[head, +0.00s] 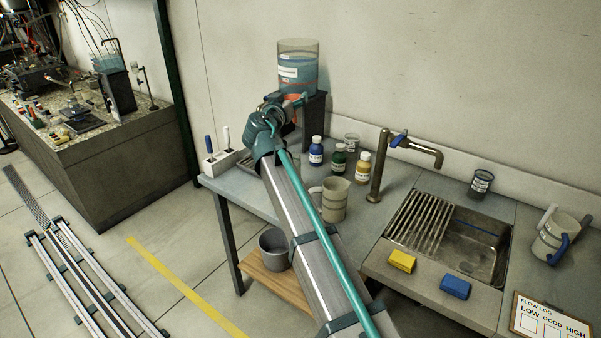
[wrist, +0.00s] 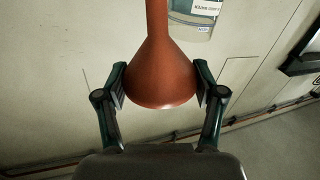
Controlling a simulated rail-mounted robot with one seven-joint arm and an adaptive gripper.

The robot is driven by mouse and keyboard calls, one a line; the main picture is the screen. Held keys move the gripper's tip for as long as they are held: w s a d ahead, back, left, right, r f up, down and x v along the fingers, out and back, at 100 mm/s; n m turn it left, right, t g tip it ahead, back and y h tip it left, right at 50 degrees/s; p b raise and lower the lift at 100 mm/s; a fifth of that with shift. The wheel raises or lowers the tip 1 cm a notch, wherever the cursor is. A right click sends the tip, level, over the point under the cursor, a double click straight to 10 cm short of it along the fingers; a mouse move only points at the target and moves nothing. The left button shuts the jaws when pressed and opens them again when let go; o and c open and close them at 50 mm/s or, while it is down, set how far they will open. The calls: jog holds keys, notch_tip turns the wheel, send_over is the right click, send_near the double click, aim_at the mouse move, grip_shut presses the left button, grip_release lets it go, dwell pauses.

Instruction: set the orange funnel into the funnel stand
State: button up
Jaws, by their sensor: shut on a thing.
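The orange funnel (wrist: 161,70) is between the two fingers of my gripper (wrist: 159,88) in the wrist view. The fingers press on opposite sides of its cone, and its narrow spout points to the top of that picture. In the head view only a small orange part of the funnel (head: 294,97) shows beside my gripper (head: 284,104), in front of the clear water tank (head: 298,64). My gripper is shut on the funnel, held up above the back left of the bench. I cannot make out the funnel stand; my arm covers part of that area.
The tank stands on a dark block (head: 316,112) and also shows in the wrist view (wrist: 195,18). Several small bottles, a beige jug (head: 334,200) and a tap (head: 380,165) are to the right. A white holder (head: 220,164) is at the bench's left end.

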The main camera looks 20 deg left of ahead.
dwell(0.3)
notch_tip(320, 180, down, 18)
jog(key=p, duration=0.1)
jog(key=shift+r+p, duration=0.2)
jog(key=shift+p, duration=0.1)
jog(key=shift+f, duration=0.1)
dwell(0.3)
jog(key=o, duration=0.9)
jog(key=shift+o, duration=0.2)
jog(key=shift+p, duration=1.2)
